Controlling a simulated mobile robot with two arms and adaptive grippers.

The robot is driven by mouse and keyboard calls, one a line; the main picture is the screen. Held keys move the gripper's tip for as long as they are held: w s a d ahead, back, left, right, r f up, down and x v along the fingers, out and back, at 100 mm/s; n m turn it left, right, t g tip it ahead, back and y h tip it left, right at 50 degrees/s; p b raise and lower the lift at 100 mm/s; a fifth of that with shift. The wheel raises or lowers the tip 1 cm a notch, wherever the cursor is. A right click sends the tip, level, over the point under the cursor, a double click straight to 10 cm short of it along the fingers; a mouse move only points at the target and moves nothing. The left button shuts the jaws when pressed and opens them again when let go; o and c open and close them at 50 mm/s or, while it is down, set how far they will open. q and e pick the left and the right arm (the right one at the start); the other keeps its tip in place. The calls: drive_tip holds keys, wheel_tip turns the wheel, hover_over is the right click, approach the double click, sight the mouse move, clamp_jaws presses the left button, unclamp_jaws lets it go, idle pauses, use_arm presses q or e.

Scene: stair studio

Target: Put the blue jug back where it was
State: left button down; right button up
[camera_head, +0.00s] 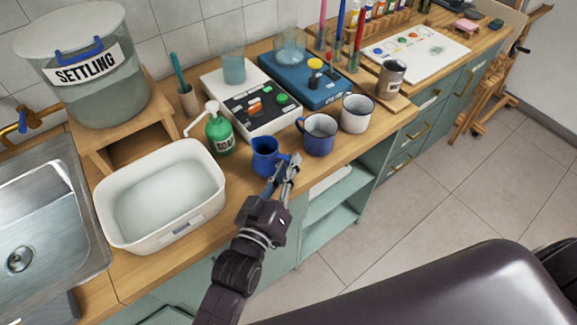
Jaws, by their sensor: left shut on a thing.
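The blue jug (265,158) is near the front edge of the wooden counter, between the green soap bottle and the dark-blue enamel mug. It looks upright. My left gripper (286,168) reaches in from the front and is shut on the jug at its right side. The fingers hide part of that side, and I cannot tell whether the jug's base touches the counter. My right gripper is not in view.
Left of the jug are a green soap bottle (219,132) and a white basin (117,217) of water. Close on its right are a dark-blue mug (319,138) and a white mug (357,115). Two lab devices stand behind, one white (213,86), one blue (273,72).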

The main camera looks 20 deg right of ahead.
use_arm(q)
drive_tip(key=shift+s+r, duration=0.15)
drive_tip(key=shift+r, duration=0.05)
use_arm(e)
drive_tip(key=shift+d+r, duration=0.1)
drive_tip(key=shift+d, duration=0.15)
use_arm(q)
drive_tip(key=shift+f, duration=0.2)
drive_tip(key=c, duration=2)
unclamp_jaws()
drive_tip(key=shift+c, duration=0.2)
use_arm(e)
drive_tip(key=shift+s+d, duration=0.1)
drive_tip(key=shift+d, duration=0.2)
use_arm(q)
drive_tip(key=shift+r, duration=0.25)
drive_tip(key=b+v, duration=0.1)
drive_tip(key=v, duration=1.1)
drive_tip(key=shift+f+b, duration=0.15)
drive_tip(key=shift+b, duration=0.2)
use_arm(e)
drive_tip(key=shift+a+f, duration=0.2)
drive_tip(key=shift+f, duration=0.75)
